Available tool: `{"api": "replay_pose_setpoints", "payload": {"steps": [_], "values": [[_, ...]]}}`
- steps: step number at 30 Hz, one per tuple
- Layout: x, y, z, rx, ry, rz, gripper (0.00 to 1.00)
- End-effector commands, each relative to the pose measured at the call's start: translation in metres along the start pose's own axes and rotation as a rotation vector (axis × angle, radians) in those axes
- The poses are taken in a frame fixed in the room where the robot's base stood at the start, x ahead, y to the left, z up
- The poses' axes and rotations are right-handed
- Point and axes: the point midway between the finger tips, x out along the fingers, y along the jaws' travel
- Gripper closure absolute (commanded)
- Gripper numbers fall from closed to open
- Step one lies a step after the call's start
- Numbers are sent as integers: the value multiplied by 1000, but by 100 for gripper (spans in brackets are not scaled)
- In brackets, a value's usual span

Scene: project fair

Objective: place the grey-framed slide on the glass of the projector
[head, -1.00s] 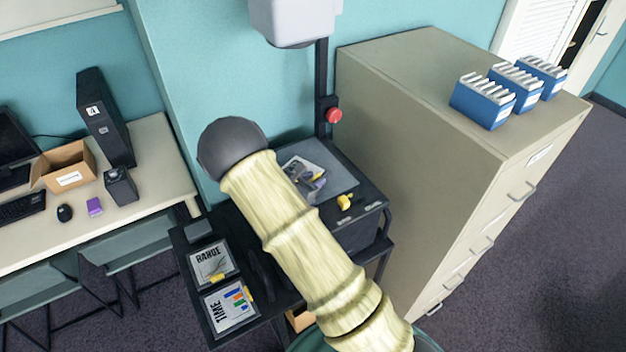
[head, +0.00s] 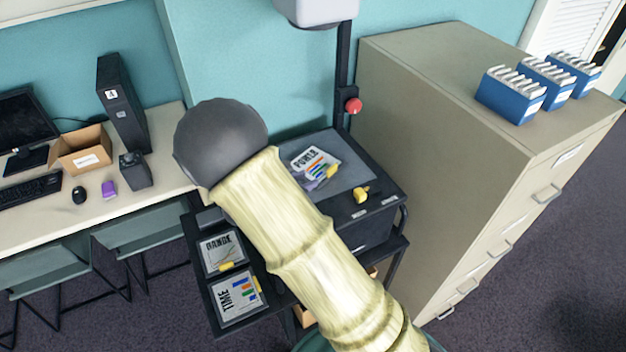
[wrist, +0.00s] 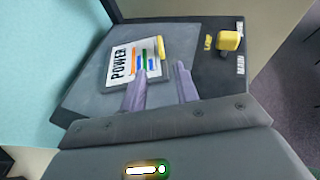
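The slide marked POWER (wrist: 135,62), with a pale grey frame, coloured bars and a yellow tab, lies on the grey glass (wrist: 88,98) of the projector in the wrist view. In the head view the slide (head: 314,160) lies on the glass (head: 352,173) towards its back left. My gripper (wrist: 162,70) has its two purple fingers apart, with nothing visible between them. The left finger overlaps the slide's near edge in the picture; I cannot tell if it touches. In the head view my arm hides most of the gripper.
Slides marked RANGE (head: 221,251) and TIME (head: 238,297) lie on the black cart left of my arm. A yellow knob (head: 362,195) sits on the projector's front edge. The projector post (head: 343,75) rises behind the glass. A filing cabinet (head: 440,120) stands close on the right.

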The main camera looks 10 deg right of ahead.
Motion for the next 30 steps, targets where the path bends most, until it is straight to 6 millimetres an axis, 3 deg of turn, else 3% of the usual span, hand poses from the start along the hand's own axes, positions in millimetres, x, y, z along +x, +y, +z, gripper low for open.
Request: {"api": "replay_pose_setpoints", "payload": {"steps": [20, 23, 25, 30], "values": [[-6, -2, 0, 6, 6, -4, 69], [-2, -15, 2, 59, 45, -48, 69], [1, -35, 4, 138, 100, -113, 69], [0, -101, 3, 467, 300, -352, 69]]}}
